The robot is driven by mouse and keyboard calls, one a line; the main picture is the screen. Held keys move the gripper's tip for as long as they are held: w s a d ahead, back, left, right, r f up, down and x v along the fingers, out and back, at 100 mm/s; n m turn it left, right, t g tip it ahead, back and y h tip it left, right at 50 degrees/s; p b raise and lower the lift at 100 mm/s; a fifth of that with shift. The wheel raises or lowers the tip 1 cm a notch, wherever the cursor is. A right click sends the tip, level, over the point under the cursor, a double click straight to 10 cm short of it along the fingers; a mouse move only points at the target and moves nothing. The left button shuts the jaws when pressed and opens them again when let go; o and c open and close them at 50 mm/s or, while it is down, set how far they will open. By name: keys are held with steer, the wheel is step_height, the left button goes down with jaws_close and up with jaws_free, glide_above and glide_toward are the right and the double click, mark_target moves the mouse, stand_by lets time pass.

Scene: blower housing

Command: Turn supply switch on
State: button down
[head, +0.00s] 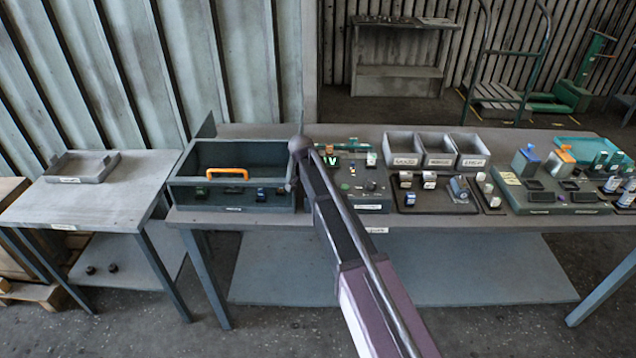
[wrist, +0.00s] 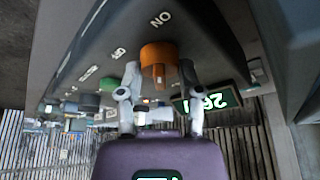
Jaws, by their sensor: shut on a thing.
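The supply switch looks to be the orange rotary knob (wrist: 158,52) on a dark panel face, in the wrist view. In the head view my arm crosses in front of the control panel (head: 368,188), hiding my gripper and the knob.
A lit green display (wrist: 207,102) sits right of the knob. An open green box with an orange handle (head: 228,173) stands left of the panel. Grey bins (head: 438,157) and small parts fill the bench to the right. The left side table (head: 100,203) is mostly clear.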

steer(key=shift+s+m, duration=0.1)
steer(key=shift+m, duration=0.4)
steer(key=shift+c, duration=1.3)
jaws_free()
steer(key=shift+f, duration=0.1)
steer(key=shift+n, duration=0.4)
